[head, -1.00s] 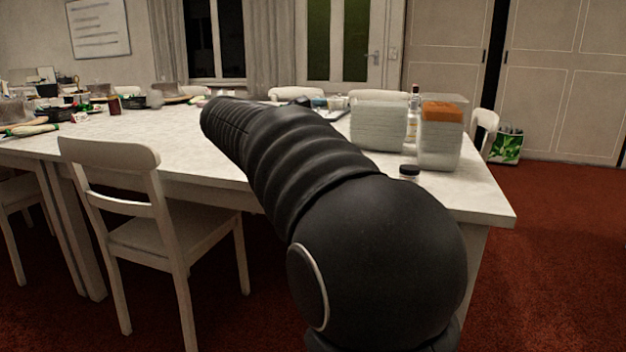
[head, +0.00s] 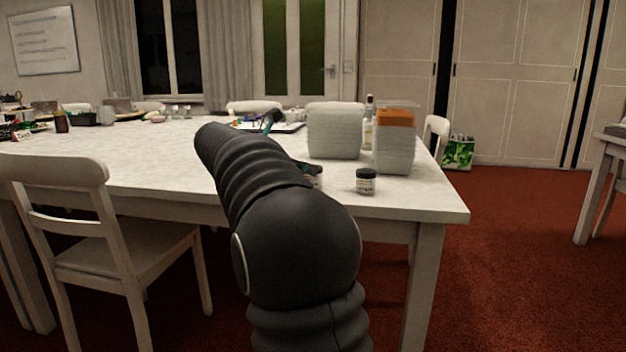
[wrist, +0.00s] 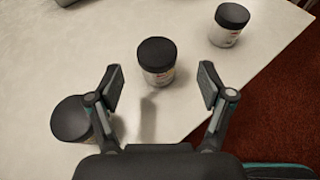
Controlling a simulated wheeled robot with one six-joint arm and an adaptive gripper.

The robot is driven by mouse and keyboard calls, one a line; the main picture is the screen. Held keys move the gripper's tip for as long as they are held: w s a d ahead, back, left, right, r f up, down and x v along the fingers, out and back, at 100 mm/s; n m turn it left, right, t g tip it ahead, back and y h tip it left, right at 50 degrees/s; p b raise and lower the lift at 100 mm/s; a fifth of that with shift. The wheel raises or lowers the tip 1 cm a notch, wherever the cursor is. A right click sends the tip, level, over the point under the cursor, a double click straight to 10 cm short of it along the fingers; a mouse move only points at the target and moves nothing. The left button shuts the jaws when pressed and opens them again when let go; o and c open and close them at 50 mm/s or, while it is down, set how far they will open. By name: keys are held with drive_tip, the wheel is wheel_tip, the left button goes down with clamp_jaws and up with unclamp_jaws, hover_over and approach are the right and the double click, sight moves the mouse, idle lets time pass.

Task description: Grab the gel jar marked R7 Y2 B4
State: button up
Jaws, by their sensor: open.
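In the wrist view, three jars with dark lids stand on the white table (wrist: 60,40). One jar (wrist: 158,64) is in the middle, just beyond and between the fingertips of my gripper (wrist: 160,86). A second jar (wrist: 229,26) is farther off at the upper right, close to the table edge. A third jar (wrist: 74,120) is at the lower left, partly behind the left finger. My gripper is open with nothing between its fingers. The label writing is too small to read, so I cannot tell which is R7 Y2 B4. The head view shows one jar (head: 366,183) clearly.
A white chair (head: 70,215) stands at the left front. Red carpet (head: 510,260) is open at the right.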

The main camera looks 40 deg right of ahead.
sight(313, 177)
drive_tip(key=b+x, duration=0.1)
drive_tip(key=x, duration=0.4)
drive_tip(key=shift+w, duration=0.2)
drive_tip(key=c, duration=1.3)
